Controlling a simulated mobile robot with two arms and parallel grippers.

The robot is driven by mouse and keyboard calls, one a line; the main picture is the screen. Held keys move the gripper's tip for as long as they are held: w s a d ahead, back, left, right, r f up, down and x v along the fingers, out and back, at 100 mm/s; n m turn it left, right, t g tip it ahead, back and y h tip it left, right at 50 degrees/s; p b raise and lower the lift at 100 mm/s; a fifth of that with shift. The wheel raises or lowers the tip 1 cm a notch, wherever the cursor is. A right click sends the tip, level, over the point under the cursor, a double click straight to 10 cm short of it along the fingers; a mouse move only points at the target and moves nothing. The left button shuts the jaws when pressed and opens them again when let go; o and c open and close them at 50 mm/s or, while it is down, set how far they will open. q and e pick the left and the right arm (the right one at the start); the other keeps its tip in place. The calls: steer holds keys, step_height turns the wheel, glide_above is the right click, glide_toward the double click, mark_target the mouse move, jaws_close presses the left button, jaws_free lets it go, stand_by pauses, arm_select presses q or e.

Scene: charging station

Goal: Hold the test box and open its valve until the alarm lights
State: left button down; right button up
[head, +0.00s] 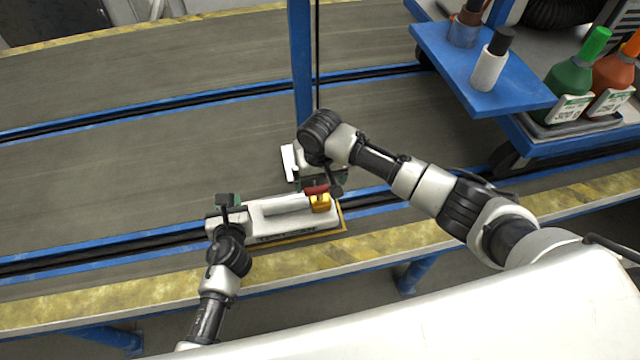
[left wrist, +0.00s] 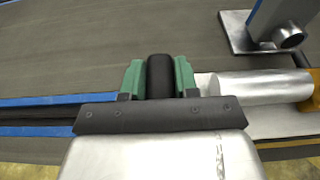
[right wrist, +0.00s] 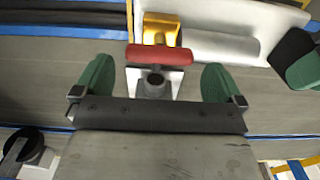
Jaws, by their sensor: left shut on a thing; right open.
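The test box (head: 270,226) is a long pale grey-white unit with a raised cylinder, lying along the front of the workbench. A yellow valve body (head: 320,205) with a red handle (head: 317,190) sits at its right end. My left gripper (head: 228,204) is shut on a black grip (left wrist: 160,76) at the box's left end. My right gripper (right wrist: 158,82) is open, its green fingers spread wide on either side of the red handle (right wrist: 160,54). I can make out no lit alarm.
A blue post (head: 301,60) rises behind the box from a pale metal foot (left wrist: 236,32). Blue rails cross the grey bench surface (head: 150,150). A blue trolley shelf (head: 520,97) with bottles stands at the right. The bench is clear to the left.

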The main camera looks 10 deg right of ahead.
mark_target(320, 193)
steer(key=shift+f, duration=1.35)
steer(key=c, duration=0.7)
steer(key=shift+c, duration=0.2)
